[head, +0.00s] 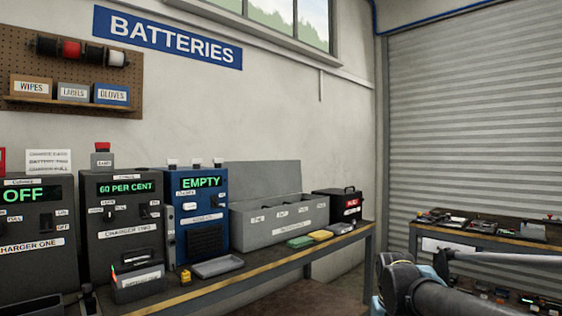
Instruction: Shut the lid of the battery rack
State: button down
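The battery rack (282,227) is a long grey box with labels on its front. It stands on the bench below the wall, right of the blue charger. Its grey lid (264,178) is open and stands up along the back of the box, slightly tilted. Dividers show inside the box; its floor is hidden by the front wall. My arm (430,296) shows at the lower right, apart from the rack. My gripper is not visible in the head view.
Charger one (30,235), charger two (122,222) and the blue charger (194,212) stand left of the rack. A black case (340,205) stands at its right end. Green (300,242) and yellow (321,235) flat items lie in front, near a grey tray (217,266).

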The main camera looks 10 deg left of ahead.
aim_at(247, 180)
jog(key=z, duration=0.35)
jog(key=i, duration=1.25)
jog(key=u, duration=0.5)
jog(key=i, duration=0.7)
jog(key=u, duration=0.35)
